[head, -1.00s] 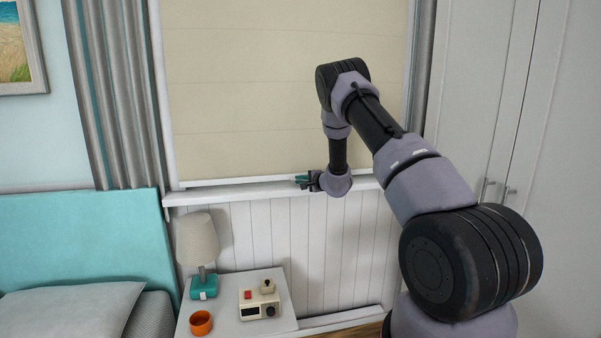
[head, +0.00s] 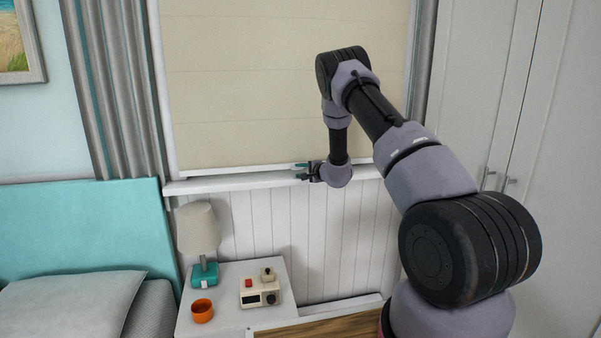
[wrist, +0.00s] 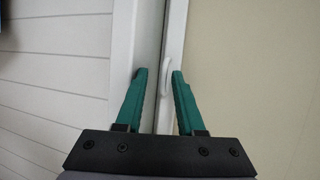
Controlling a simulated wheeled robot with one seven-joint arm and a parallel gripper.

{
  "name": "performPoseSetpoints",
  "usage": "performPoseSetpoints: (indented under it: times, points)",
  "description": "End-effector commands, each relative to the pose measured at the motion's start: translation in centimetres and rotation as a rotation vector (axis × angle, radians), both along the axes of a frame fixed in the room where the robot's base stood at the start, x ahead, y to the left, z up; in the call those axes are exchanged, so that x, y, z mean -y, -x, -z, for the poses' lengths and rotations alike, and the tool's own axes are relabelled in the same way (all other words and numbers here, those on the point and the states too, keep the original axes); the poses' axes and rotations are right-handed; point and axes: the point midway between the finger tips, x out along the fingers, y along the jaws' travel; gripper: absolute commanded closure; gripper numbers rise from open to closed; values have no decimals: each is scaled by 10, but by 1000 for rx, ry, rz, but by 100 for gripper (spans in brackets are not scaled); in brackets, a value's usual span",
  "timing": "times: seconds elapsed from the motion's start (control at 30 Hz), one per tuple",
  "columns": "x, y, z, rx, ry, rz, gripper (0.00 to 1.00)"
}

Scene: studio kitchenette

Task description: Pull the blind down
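The beige blind (head: 280,100) hangs over the window, its white bottom rail (head: 230,168) just above the sill. In the wrist view, turned sideways, the blind's fabric (wrist: 250,70) fills the right and its rail (wrist: 173,40) runs down the middle. A small white rounded tab (wrist: 165,80) sits on the rail's edge. My gripper (head: 301,171) is at the rail, above the sill. In the wrist view my gripper (wrist: 158,73) is open, its teal fingers on either side of the tab with gaps visible. Whether a finger touches the rail cannot be told.
The white sill (head: 225,184) lies close under my gripper. A curtain (head: 115,90) hangs left; white wardrobe doors (head: 550,120) stand right.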

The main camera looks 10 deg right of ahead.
Motion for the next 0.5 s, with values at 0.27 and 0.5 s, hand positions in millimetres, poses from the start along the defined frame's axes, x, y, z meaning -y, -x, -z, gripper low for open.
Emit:
performPoseSetpoints:
  times: [0.27,0.5]
  points:
    - [20,42,-12,-2,1,4,60]
    - [36,80,-22,-2,1,2,60]
